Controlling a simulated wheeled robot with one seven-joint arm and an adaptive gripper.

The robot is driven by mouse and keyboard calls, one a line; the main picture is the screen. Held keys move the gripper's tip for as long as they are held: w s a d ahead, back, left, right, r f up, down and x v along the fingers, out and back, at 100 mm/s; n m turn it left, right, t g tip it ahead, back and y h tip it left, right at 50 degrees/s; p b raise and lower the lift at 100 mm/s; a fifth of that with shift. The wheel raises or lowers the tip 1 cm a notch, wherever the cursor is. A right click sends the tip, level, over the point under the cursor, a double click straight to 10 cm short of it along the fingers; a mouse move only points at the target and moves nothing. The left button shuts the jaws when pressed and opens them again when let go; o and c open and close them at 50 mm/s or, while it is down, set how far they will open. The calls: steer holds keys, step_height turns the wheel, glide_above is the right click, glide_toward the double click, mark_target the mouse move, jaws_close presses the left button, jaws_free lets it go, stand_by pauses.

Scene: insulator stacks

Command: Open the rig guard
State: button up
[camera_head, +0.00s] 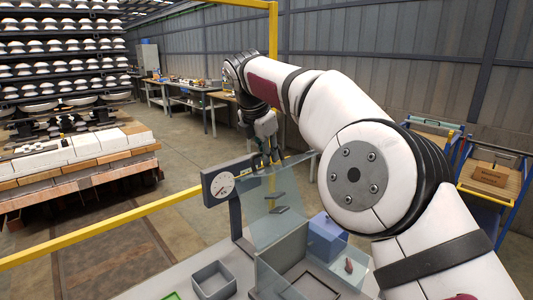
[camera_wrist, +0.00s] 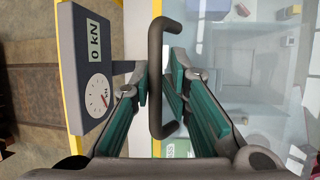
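The rig guard (camera_head: 257,205) is a clear, pale blue panel over the test rig. In the wrist view it fills the right side (camera_wrist: 235,70), with a dark bracket-shaped handle (camera_wrist: 155,120) on it. My gripper (camera_wrist: 157,82) has one finger on each side of the handle bar. In the head view my gripper (camera_head: 274,158) is at the guard's upper edge, and the handle is hard to make out there.
A gauge box (camera_head: 221,187) with a dial stands left of the guard; its display reads 0 kN in the wrist view (camera_wrist: 92,75). A yellow rail (camera_head: 120,226) runs along the left.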

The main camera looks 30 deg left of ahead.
stand_by(0.3)
steer(key=shift+v, duration=3.65)
